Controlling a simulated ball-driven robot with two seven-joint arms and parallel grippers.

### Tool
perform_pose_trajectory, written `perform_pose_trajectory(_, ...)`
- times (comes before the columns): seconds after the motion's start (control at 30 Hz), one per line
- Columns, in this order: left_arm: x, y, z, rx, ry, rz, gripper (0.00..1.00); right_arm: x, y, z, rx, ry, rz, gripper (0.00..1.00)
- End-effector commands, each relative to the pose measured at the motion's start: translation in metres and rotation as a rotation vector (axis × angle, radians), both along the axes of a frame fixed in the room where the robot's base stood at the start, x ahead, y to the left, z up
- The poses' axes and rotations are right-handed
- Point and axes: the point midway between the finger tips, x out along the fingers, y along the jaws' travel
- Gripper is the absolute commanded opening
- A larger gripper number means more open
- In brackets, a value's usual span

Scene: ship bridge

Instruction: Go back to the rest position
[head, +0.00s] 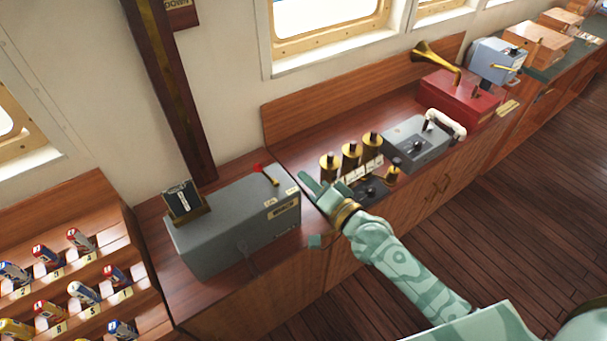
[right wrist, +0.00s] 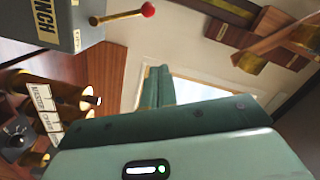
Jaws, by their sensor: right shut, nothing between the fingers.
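My right gripper (head: 316,187) is over the wooden counter, between the grey box with a red-tipped lever and the group of brass-topped cylinders. It is shut and empty. Its closed fingers also show in the right wrist view (right wrist: 158,88), with nothing between them. The grey box (head: 225,232) stands just left of the gripper in the head view. Its lever (head: 266,174) has a red knob and leans to the upper left; the red knob also shows in the right wrist view (right wrist: 147,10). My left gripper is not in view.
Brass-topped cylinders (head: 350,156) stand right of the gripper. Beyond are a grey lever box (head: 415,143), a red box with a brass horn (head: 460,96) and a blue box (head: 497,61). The wooden floor (head: 520,190) at right is clear.

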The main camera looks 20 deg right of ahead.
Motion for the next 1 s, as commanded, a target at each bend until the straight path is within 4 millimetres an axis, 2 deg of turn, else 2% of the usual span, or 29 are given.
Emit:
perform_pose_trajectory(0.1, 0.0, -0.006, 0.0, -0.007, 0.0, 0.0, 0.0, 0.0, 0.0, 0.0, 0.0, 0.0, 0.0, 0.0)
perform_pose_trajectory(0.43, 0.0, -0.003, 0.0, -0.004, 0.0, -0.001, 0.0, 0.001, 0.0, 0.0, -0.003, -0.001, 0.0, 0.0)
perform_pose_trajectory(0.5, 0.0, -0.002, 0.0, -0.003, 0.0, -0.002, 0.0, 0.0, 0.001, -0.001, -0.048, -0.015, 0.006, 0.0)
perform_pose_trajectory(0.57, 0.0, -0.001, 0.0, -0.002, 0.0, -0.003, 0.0, 0.0, -0.003, -0.02, -0.161, -0.015, 0.01, 0.0)
perform_pose_trajectory(0.67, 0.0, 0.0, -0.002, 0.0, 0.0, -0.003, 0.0, -0.004, -0.021, -0.078, -0.387, 0.036, 0.013, 0.0)
perform_pose_trajectory(0.7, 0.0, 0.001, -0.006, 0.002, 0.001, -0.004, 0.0, -0.01, -0.03, -0.11, -0.48, 0.07, 0.02, 0.0)
perform_pose_trajectory(0.77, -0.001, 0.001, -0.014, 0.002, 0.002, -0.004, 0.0, -0.025, -0.044, -0.163, -0.62, 0.133, 0.041, 0.0)
perform_pose_trajectory(0.8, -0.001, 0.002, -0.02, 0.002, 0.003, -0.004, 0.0, -0.038, -0.053, -0.198, -0.704, 0.178, 0.061, 0.0)
perform_pose_trajectory(0.87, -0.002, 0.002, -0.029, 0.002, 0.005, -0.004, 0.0, -0.062, -0.067, -0.249, -0.82, 0.246, 0.099, 0.0)
perform_pose_trajectory(0.9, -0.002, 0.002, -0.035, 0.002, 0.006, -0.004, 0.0, -0.08, -0.075, -0.28, -0.89, 0.291, 0.129, 0.0)
perform_pose_trajectory(0.97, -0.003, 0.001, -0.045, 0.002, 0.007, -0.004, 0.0, -0.111, -0.087, -0.326, -0.986, 0.363, 0.183, 0.0)
perform_pose_trajectory(1.0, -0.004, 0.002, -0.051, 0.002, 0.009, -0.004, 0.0, -0.133, -0.094, -0.355, -1.043, 0.41, 0.222, 0.0)
